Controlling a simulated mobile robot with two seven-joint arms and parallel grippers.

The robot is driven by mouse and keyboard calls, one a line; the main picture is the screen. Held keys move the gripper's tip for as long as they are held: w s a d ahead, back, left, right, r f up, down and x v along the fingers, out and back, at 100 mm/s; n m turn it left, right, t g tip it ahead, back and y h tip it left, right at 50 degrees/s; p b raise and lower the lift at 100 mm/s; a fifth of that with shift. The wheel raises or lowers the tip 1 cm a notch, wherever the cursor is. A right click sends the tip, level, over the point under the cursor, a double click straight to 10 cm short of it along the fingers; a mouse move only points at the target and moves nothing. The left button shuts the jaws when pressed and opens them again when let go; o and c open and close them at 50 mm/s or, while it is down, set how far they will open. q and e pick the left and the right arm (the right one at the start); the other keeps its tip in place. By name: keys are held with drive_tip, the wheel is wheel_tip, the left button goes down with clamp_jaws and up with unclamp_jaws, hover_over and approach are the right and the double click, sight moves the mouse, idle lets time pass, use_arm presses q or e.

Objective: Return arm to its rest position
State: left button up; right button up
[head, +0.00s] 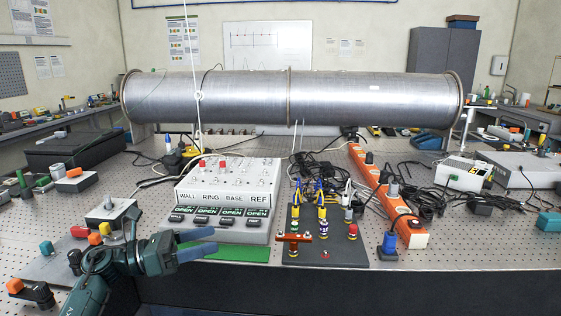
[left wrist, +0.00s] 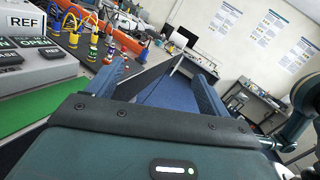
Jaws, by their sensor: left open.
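My left arm (head: 105,270) comes in from the lower left of the head view, over the front left of the perforated table. Its left gripper (head: 208,242) points right, with two blue fingers apart and nothing between them. The gripper is in front of the control box (head: 228,180) and near the green mat (head: 228,252). In the left wrist view, the same open gripper (left wrist: 166,82) shows its two fingers with blue floor between them. My right gripper does not show in the head view. A dark and teal arm part is cut off at the right edge of the left wrist view.
A large metal pipe (head: 340,97) spans the table's back. A dark tool board (head: 342,248) with several small tools stands right of the control box. An orange power strip (head: 380,190) and cables lie further right. The front right tabletop is mostly clear.

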use_arm(q)
drive_tip(key=w+a+r+n+t+y, duration=0.4)
drive_tip(key=a+n+t, duration=0.3)
drive_tip(key=n, duration=0.5)
drive_tip(key=w+a+r+n+t+y, duration=0.45)
drive_tip(key=n+t, duration=0.45)
drive_tip(key=n, duration=0.3)
drive_tip(key=w+a+f+n+g+y, duration=0.2)
drive_tip(key=a+f+n+y, duration=0.3)
drive_tip(key=n, duration=0.5)
drive_tip(key=w+a+f+n+g+y, duration=0.2)
drive_tip(key=a+f+n+y, duration=0.2)
drive_tip(key=f+n+y, duration=0.45)
drive_tip(key=s+d+f+g+h, duration=0.45)
drive_tip(key=s+d+f, duration=0.65)
drive_tip(key=s+f, duration=0.45)
drive_tip(key=s+d+f+g+h, duration=0.1)
drive_tip(key=s+d+f, duration=0.2)
drive_tip(key=s, duration=0.5)
drive_tip(key=s+d+f+n+g, duration=0.1)
drive_tip(key=s+d+f, duration=0.2)
drive_tip(key=s, duration=0.5)
drive_tip(key=s+d+f+g+h, duration=0.1)
drive_tip(key=s+d+f, duration=0.2)
drive_tip(key=s+d, duration=0.2)
drive_tip(key=s, duration=0.3)
drive_tip(key=shift+h, duration=0.35)
drive_tip(key=shift+a+n, duration=0.1)
drive_tip(key=shift+n, duration=0.15)
drive_tip(key=shift+c, duration=0.2)
